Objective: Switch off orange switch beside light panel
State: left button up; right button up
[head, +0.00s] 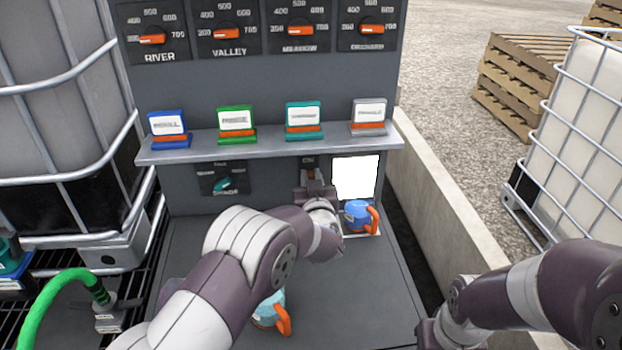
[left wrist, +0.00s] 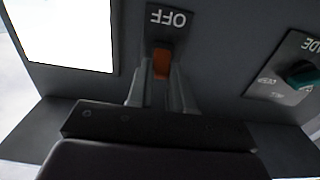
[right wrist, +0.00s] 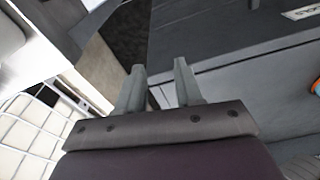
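The light panel (head: 355,177) is a bright white square on the grey cabinet front, and it also shows in the left wrist view (left wrist: 62,32). The orange switch (left wrist: 162,64) sits next to an OFF label that appears upside down in the left wrist view. In the head view my left gripper (head: 313,183) is at the switch, left of the panel, and hides it. Its two fingers (left wrist: 162,82) flank the switch closely. I cannot tell whether they touch it. My right gripper (right wrist: 161,72) is open and empty, low at the right, away from the switch.
A blue mug (head: 357,215) with an orange handle stands below the panel. A teal mug (head: 268,312) stands on the counter behind my left arm. A shelf (head: 270,143) with several coloured signs runs above. A teal knob (head: 223,185) is left of the switch.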

pick_arm(q)
grip_shut()
jog(key=b, duration=0.2)
jog(key=t+b, duration=0.1)
jog(key=shift+s+f+b, duration=0.1)
jog(key=shift+f+b, duration=0.15)
jog(key=shift+b, duration=0.15)
jog(key=o, duration=0.7)
grip_release()
jog(key=s, duration=0.2)
jog(key=s+d, duration=0.1)
jog(key=s, duration=0.2)
jog(key=s+f, duration=0.1)
jog(key=s, duration=0.1)
jog(key=shift+s+d, duration=0.15)
jog(key=shift+d, duration=0.1)
